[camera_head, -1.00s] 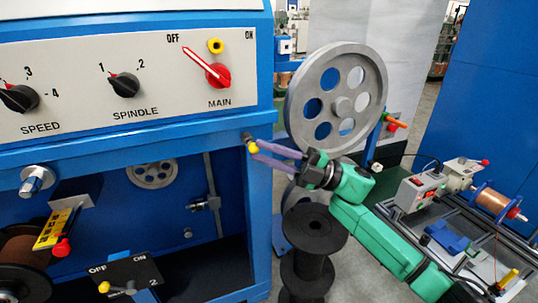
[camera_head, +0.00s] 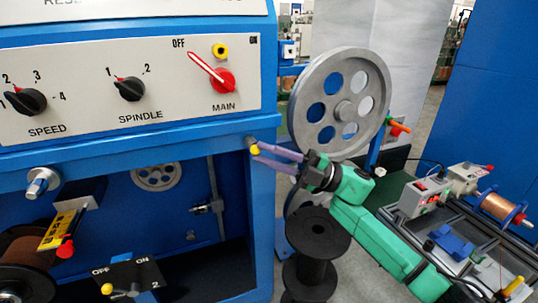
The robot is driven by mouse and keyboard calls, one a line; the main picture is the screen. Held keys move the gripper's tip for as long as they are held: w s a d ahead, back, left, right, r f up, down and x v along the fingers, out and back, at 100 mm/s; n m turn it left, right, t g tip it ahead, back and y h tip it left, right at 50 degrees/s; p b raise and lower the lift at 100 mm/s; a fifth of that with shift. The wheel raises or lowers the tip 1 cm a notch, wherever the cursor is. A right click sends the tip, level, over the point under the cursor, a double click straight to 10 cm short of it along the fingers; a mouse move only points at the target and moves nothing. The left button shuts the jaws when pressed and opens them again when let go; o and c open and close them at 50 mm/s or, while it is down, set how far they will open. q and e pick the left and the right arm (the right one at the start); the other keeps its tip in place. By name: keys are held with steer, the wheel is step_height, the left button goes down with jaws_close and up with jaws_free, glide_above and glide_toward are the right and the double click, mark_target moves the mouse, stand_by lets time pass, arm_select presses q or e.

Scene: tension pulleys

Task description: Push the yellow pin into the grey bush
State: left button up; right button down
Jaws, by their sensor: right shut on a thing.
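The small yellow pin (camera_head: 254,150) is at the right edge of the blue machine frame, between the purple fingertips of my right gripper (camera_head: 258,151). The gripper is shut on the pin, and its green arm comes in from the lower right. The grey bush (camera_head: 250,141) shows on the blue frame just above and left of the pin. The pin is close against the bush; I cannot tell how deep it sits, as the fingers and the angle hide this. My left gripper is not in view.
A large grey pulley wheel (camera_head: 340,101) stands right behind my right gripper. A black spool (camera_head: 317,248) stands below it. The control panel (camera_head: 180,112) with knobs is at upper left. A bench with a copper spool (camera_head: 497,206) is at the right.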

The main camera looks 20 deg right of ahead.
steer(key=shift+w+d+r, duration=0.1)
steer(key=shift+c, duration=2.2)
jaws_free()
steer(key=d+f+b, duration=0.3)
steer(key=d+b, duration=0.1)
steer(key=d, duration=0.4)
steer(key=shift+w+f+b, duration=0.25)
steer(key=shift+f+b, duration=0.05)
steer(key=shift+d, duration=0.1)
